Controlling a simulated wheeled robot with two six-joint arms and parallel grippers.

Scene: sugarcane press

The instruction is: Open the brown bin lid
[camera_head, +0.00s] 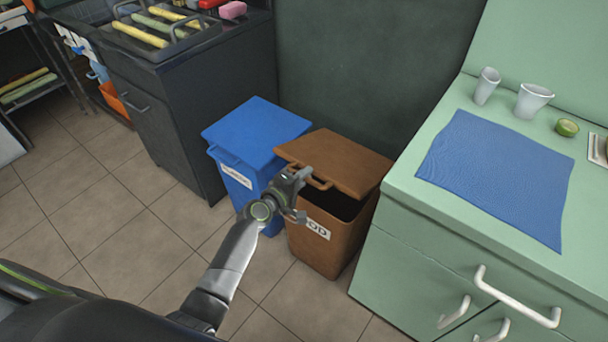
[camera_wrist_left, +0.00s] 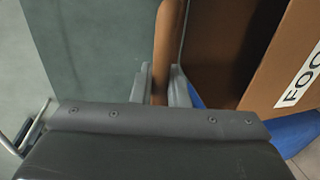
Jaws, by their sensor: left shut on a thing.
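The brown bin (camera_head: 320,250) stands on the floor beside the green counter, with a white label on its front. Its brown lid (camera_head: 345,160) is tilted up a little at the front, and a dark gap shows between lid and rim. My left gripper (camera_head: 300,192) is at the lid's front handle (camera_head: 318,184). In the left wrist view the gripper (camera_wrist_left: 163,85) has its fingers on both sides of a brown bar-like part of the lid (camera_wrist_left: 167,45), shut on it. The bin's label (camera_wrist_left: 300,85) shows at the right there. My right gripper is out of view.
A blue bin (camera_head: 255,130) with a shut lid stands close on the left. The green counter (camera_head: 400,205) is close on the right, with a blue mat (camera_head: 500,175), cups and a cut lime on top. A dark cabinet (camera_head: 190,110) is further left. Tiled floor in front is free.

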